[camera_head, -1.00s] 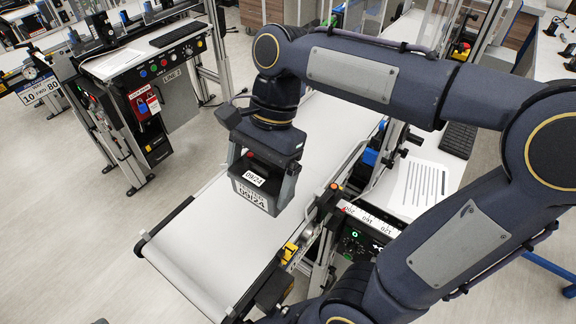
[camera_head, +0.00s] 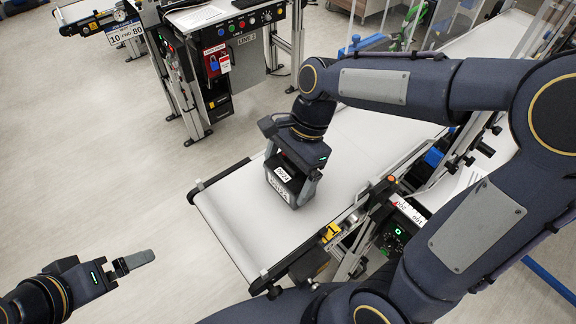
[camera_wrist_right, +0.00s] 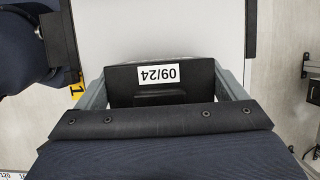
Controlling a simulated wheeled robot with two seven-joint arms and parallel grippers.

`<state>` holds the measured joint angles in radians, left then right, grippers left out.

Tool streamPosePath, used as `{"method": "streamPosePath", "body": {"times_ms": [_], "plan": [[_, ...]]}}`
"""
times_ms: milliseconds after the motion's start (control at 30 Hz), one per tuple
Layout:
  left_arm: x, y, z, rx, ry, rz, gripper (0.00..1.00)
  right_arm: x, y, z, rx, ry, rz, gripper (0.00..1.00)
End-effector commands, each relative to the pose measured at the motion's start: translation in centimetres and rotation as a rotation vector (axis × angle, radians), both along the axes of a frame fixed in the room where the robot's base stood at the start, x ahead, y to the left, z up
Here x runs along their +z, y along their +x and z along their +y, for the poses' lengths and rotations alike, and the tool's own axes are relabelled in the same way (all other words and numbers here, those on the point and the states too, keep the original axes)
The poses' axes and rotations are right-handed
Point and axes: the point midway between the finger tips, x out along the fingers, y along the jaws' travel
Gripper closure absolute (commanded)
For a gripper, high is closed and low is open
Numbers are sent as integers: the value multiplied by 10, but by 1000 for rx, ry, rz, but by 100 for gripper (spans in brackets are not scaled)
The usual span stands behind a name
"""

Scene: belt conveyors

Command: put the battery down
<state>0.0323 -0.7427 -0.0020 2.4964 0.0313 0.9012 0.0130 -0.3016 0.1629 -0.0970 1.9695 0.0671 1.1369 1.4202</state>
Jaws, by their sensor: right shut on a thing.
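The battery (camera_head: 279,188) is a dark grey box with white 09/24 labels. My right gripper (camera_head: 292,178) is shut on it, with a finger at each side. The battery is upright at the white belt of the conveyor (camera_head: 240,220), near its end. I cannot tell whether its underside touches the belt. In the right wrist view the battery top (camera_wrist_right: 150,95) with its label shows between the grey fingers. My left gripper (camera_head: 132,262) is at the lower left, away from the conveyor and empty. Its jaw opening is not clear.
A control stand (camera_head: 215,65) with buttons is at the back left. A yellow sensor bracket (camera_head: 331,232) and a control box (camera_head: 395,232) line the belt's right side. The belt's near end is clear, with open floor to its left.

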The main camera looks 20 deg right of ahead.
Motion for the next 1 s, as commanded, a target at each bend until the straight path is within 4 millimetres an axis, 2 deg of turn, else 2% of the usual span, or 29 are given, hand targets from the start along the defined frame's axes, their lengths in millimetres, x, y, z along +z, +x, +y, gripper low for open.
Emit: {"method": "streamPosePath", "body": {"times_ms": [333, 367, 400, 733, 867, 1000], "plan": [[-2, 0, 0, 0, 0, 0, 0, -2, 1, 0, -1, 2, -3, 71], [-1, 0, 0, 0, 0, 0, 0, -3, 0, 0, 0, 0, -1, 5], [-1, 0, 0, 0, 0, 0, 0, -3, 0, 0, 0, 0, -1, 0], [1, 0, 0, 0, 0, 0, 0, 4, 1, -1, -1, 1, -2, 0], [1, 0, 0, 0, 0, 0, 0, 24, 5, -9, -3, 1, -6, 0], [2, 0, 0, 0, 0, 0, 0, 52, 9, -20, -3, 3, -7, 0]]}}
